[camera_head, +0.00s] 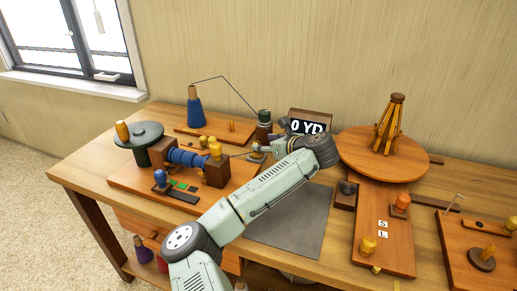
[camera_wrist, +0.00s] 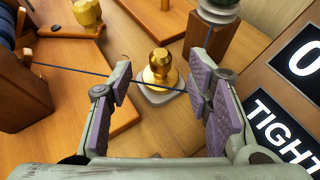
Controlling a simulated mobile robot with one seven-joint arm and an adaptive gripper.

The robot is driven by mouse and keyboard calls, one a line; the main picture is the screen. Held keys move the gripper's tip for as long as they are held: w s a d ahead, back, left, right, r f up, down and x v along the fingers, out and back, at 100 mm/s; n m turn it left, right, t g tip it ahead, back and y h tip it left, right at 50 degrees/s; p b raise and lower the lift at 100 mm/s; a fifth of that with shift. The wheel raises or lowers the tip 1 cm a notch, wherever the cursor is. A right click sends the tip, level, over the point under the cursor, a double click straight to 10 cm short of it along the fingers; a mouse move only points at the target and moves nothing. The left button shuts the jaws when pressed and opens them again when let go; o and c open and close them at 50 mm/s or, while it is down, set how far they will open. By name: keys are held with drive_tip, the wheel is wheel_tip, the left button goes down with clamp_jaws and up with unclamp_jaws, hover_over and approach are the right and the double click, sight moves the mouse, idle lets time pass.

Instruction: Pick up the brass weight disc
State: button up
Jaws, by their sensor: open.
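A brass weight disc (camera_wrist: 160,74) with a rounded knob on top sits on a small pale square pad (camera_wrist: 158,94), in the middle of the wrist view. In the head view the brass weight disc (camera_head: 256,154) is small and partly hidden by my gripper (camera_head: 262,149). In the wrist view my gripper (camera_wrist: 160,90) is open, with one purple-padded finger on each side of the disc in the picture. Nothing is held between the fingers. I cannot tell how far the fingertips are above the disc.
A blue thread (camera_wrist: 75,72) crosses the wrist view between the fingers, past the disc. A wooden post with a green-grey top (camera_wrist: 217,10) stands close behind the right finger. The display box (camera_head: 310,123) stands at right. A grey mat (camera_head: 300,222) lies clear in front.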

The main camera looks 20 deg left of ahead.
sight(257, 142)
drive_tip(key=shift+p+x, duration=1.05)
drive_tip(key=shift+x, duration=2)
drive_tip(key=shift+c, duration=0.5)
clamp_jaws()
